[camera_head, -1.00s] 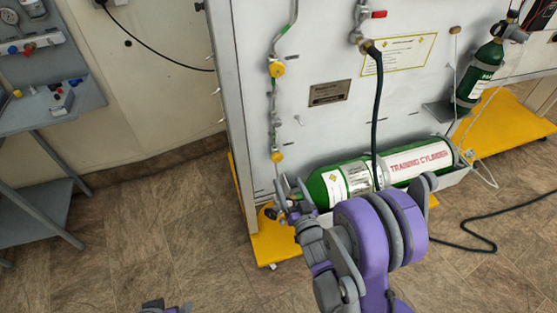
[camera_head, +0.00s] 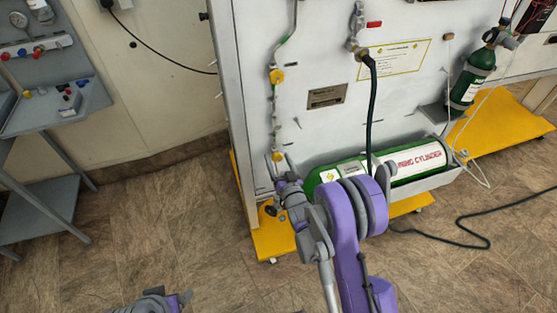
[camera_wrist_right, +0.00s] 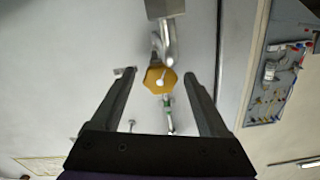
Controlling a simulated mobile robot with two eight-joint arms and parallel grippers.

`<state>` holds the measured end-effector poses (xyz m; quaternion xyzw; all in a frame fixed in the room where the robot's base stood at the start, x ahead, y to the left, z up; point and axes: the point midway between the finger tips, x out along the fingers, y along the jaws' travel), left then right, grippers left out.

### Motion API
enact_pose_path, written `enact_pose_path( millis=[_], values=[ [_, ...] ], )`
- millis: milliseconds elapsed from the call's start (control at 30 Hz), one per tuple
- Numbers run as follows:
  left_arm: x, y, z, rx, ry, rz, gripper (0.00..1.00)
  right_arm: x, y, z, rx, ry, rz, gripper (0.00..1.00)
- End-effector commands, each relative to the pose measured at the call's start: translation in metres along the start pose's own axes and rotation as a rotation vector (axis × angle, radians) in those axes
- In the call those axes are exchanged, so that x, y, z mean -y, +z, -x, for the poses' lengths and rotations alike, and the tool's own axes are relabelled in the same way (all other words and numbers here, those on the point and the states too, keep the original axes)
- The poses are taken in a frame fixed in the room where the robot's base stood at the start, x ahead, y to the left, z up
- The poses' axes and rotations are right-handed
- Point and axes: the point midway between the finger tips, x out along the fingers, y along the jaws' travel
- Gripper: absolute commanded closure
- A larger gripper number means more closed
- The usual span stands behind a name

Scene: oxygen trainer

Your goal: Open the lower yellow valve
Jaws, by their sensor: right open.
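The lower yellow valve (camera_head: 278,156) is a small knob on the thin pipe near the left edge of the white panel. In the right wrist view the yellow valve (camera_wrist_right: 158,79) sits between the spread fingers, near their tips, with a gap on each side. My right gripper (camera_wrist_right: 158,75) is open and empty. In the head view my right gripper (camera_head: 280,164) is just below the valve and partly overlaps it. The upper yellow valve (camera_head: 276,76) is higher on the same pipe. My left gripper (camera_head: 181,299) shows only partly at the bottom edge; its jaws are unclear.
A green training cylinder (camera_head: 412,163) lies in a tray right of my right gripper, partly behind my arm. A black hose (camera_head: 371,110) hangs above it. The yellow base (camera_head: 274,241) sticks out below. A grey bench (camera_head: 40,122) stands left; floor between is clear.

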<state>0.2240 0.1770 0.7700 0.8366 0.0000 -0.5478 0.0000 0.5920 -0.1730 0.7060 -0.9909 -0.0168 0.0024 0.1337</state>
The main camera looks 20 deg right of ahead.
Motion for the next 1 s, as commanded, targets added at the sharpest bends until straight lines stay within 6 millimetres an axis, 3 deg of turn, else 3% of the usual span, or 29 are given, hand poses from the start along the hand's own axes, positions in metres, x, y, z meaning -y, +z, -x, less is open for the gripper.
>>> enact_pose_path(
  millis=[133,500,567,1000],
  values=[
    [0.0,0.0,0.0,0.0,0.0,0.0,0.22,0.0001,-0.0001,0.0002,0.0,0.0,0.0,0.25],
    [0.0,0.0,0.0,0.0,0.0,0.0,0.22,0.0001,-0.0002,0.0004,0.0,0.0,0.0,0.92],
    [0.0,0.0,0.0,0.0,0.0,0.0,0.22,0.0001,-0.0002,0.0004,0.0,0.0,0.0,1.0],
    [0.0,0.003,-0.0077,0.003,0.0,0.0,0.22,-0.0001,0.0007,0.0004,0.0,0.0,0.105,1.0]
  ],
)
